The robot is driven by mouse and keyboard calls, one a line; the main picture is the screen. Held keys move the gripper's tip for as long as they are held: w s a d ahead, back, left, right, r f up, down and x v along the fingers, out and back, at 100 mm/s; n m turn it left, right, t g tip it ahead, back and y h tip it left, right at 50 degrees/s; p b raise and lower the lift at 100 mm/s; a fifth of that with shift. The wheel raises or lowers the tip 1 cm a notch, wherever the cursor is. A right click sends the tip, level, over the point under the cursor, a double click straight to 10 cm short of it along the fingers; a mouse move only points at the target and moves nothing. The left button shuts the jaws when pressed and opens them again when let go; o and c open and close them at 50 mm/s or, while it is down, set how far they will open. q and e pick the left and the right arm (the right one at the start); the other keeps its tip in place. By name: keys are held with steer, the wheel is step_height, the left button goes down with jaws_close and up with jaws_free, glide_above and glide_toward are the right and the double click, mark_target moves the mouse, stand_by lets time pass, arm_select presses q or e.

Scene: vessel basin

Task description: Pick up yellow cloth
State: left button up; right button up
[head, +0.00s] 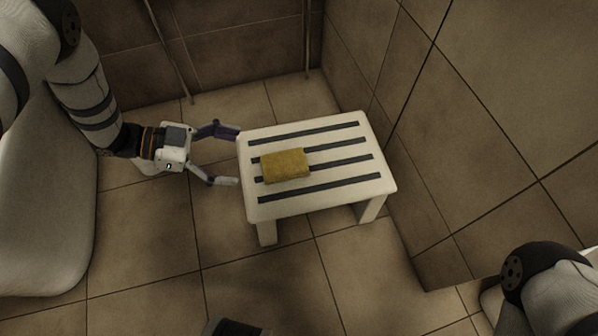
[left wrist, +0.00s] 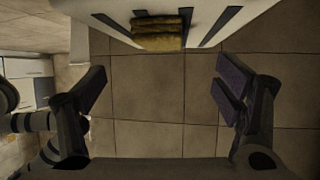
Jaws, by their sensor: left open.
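The yellow cloth (head: 285,166) is a folded, block-shaped bundle lying on a white stool (head: 318,192) with dark strips across its top. It also shows at the top of the left wrist view (left wrist: 158,33), on the stool's edge area. My left gripper (head: 238,158) is open and empty, at the left edge of the stool, with its fingers pointing toward the cloth. A gap separates the fingertips from the cloth. In the left wrist view the two fingers (left wrist: 163,88) are wide apart with only floor tiles between them.
A tiled wall (head: 490,130) stands close to the right of the stool. A white rounded fixture (head: 45,200) is at the left. Thin metal rails (head: 170,55) stand at the back. The tiled floor (head: 240,285) in front of the stool is mostly clear.

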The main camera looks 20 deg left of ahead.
mark_target(281, 163)
arm_select(q)
steer(key=b+x, duration=0.1)
steer(key=x, duration=0.4)
steer(key=shift+w+d+f, duration=0.1)
steer(key=shift+d, duration=0.25)
steer(key=b+x, duration=0.2)
steer(key=x, duration=0.3)
steer(key=shift+c, duration=0.3)
arm_select(e)
steer(key=shift+s+a+f+g, duration=0.15)
steer(key=shift+s+f, duration=0.1)
steer(key=shift+f, duration=0.35)
steer(key=shift+s+d+f+g, duration=0.1)
steer(key=shift+s+f+g, duration=0.1)
steer(key=shift+f, duration=0.35)
arm_select(q)
steer(key=c, duration=1.1)
